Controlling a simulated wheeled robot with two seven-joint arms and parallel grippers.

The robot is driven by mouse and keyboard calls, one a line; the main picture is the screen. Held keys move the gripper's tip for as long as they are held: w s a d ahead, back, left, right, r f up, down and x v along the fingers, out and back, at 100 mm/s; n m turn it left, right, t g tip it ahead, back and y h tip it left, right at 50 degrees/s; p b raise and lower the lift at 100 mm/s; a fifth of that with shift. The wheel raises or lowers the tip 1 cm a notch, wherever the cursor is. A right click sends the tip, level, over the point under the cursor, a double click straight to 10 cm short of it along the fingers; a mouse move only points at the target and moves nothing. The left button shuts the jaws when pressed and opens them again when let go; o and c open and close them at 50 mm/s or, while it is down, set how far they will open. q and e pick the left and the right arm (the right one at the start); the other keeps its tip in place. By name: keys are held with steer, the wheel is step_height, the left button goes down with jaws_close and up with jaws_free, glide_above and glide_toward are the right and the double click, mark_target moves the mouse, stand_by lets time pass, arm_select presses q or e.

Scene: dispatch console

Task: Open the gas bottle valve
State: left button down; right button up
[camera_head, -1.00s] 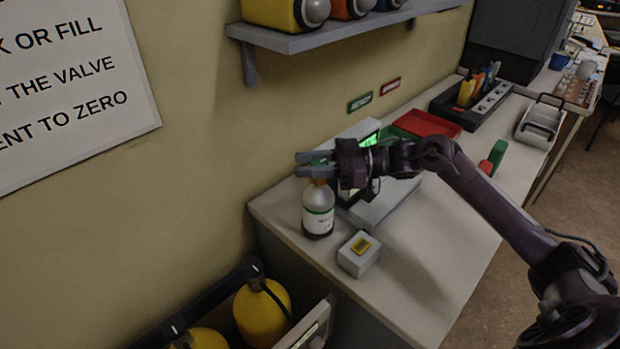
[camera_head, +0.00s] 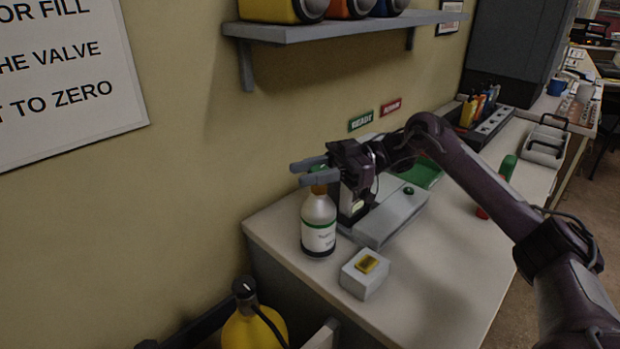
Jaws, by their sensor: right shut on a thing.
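A small bottle (camera_head: 319,222) with a pale upper body, a white label with a green band and a dark base stands upright on the bench's near left corner. Its coloured top (camera_head: 319,188) is partly hidden by my right gripper. My right gripper (camera_head: 309,174) comes in from the right, with its two grey fingers level around that top, shut on it. Whether the top has turned cannot be told. My left gripper is not in view.
A grey box with a yellow top (camera_head: 364,274) sits just right of the bottle. A grey device (camera_head: 392,220) stands behind it. A yellow cylinder (camera_head: 252,330) stands below the bench. A shelf (camera_head: 340,28) hangs above. The bench front (camera_head: 440,290) is clear.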

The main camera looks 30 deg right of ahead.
mark_target(328, 167)
steer(key=shift+r, duration=0.15)
steer(key=o, duration=1)
steer(key=shift+s+d+b, duration=0.15)
steer(key=shift+d+b, duration=0.95)
steer(key=shift+d, duration=1.65)
steer(key=shift+s+d, duration=0.1)
steer(key=shift+d, duration=1.05)
